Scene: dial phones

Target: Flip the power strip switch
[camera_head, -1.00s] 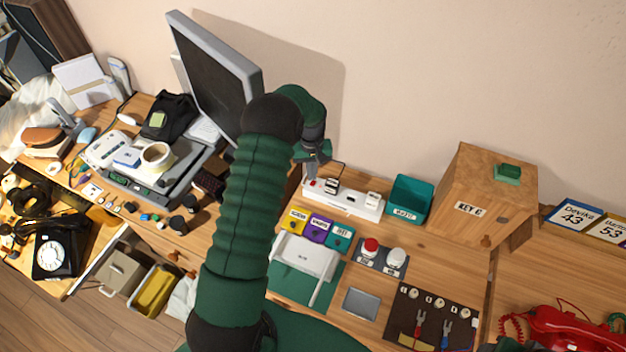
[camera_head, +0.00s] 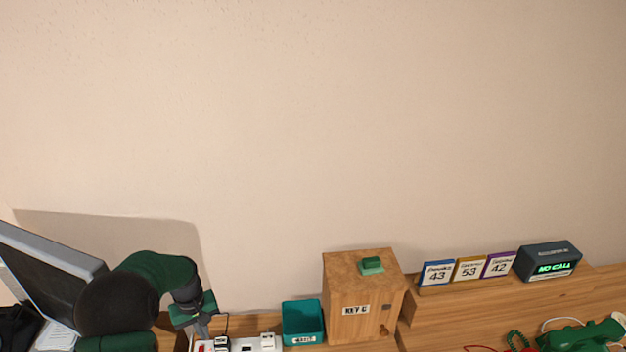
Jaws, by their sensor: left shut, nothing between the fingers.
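The white power strip (camera_head: 240,344) lies at the bottom edge of the head view, left of the teal bin, and is partly cut off. Its red switch (camera_head: 201,347) shows at the strip's left end. A black plug (camera_head: 222,343) and a white plug (camera_head: 267,341) sit on it. My left gripper (camera_head: 202,331) is shut and empty, pointing down just above the switch end. I cannot tell whether the fingertips touch the switch, or which way the switch is set. My right gripper is not in view.
A teal bin (camera_head: 303,323) and a wooden KEY C box (camera_head: 362,297) stand right of the strip. A monitor (camera_head: 45,290) stands at the left. Number cards (camera_head: 469,269), a NO CALL display (camera_head: 548,262) and a green phone handset (camera_head: 582,336) are at the right.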

